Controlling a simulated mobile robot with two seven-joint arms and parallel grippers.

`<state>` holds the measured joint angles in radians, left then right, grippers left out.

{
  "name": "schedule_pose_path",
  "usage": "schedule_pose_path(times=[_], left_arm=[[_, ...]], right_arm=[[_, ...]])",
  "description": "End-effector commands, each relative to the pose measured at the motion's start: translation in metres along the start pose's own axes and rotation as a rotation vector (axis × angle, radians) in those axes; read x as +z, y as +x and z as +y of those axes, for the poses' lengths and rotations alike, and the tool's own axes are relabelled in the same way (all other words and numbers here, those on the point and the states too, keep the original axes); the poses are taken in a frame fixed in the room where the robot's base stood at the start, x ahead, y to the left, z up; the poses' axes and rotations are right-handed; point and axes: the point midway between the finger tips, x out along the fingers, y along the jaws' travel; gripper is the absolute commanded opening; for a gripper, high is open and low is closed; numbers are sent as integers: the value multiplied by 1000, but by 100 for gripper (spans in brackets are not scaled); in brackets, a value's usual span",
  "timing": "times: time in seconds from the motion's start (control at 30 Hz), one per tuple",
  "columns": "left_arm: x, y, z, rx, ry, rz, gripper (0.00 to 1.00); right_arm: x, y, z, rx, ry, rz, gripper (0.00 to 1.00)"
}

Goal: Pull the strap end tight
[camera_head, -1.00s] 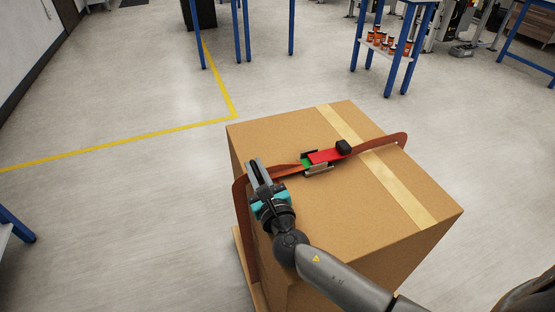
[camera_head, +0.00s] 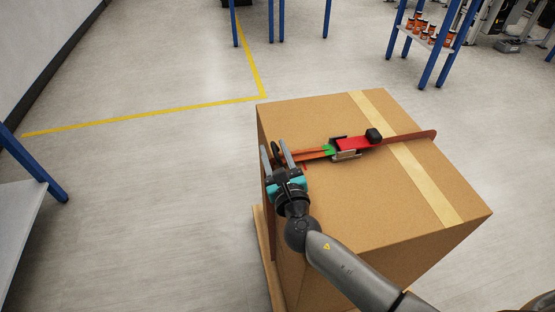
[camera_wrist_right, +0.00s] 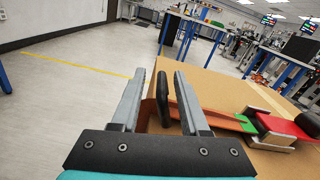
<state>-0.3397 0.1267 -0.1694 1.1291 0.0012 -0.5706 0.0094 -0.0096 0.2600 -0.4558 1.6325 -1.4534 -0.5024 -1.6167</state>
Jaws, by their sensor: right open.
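A brown strap (camera_head: 410,137) runs across the top of a cardboard box (camera_head: 370,200) and down its left side. It passes a metal buckle (camera_head: 346,155) with a red lever (camera_head: 357,144), a green part (camera_head: 329,151) and a black knob (camera_head: 373,135). My right gripper (camera_head: 274,146) is open at the box's upper left edge. In the right wrist view, a black strap end (camera_wrist_right: 163,98) stands up between the open fingers (camera_wrist_right: 160,75); whether either finger touches it I cannot tell. The buckle's red lever (camera_wrist_right: 285,127) shows right of the fingers there. My left gripper is out of view.
The box stands on a wooden pallet (camera_head: 268,255). A grey table (camera_head: 20,215) with blue legs is at the left. A blue-legged shelf (camera_head: 425,38) with several orange-brown cans stands at the back right. Floor left of the box is clear.

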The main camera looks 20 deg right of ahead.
Motion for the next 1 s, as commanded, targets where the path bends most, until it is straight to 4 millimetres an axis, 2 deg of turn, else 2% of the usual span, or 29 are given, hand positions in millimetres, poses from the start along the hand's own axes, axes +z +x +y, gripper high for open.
schedule_pose_path(times=[0.17, 0.3, 0.7, 0.83, 1.0], left_arm=[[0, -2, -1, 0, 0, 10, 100], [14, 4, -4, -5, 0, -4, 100], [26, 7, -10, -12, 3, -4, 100], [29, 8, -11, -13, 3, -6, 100], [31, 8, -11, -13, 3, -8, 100]], right_arm=[[0, -17, 0, 1, -1, 3, 45], [0, -43, 0, 1, -2, 3, 45], [0, -122, 1, 4, 0, 4, 45], [-1, -140, 1, 4, 0, 3, 45], [0, -150, 1, 3, 1, 2, 45]])
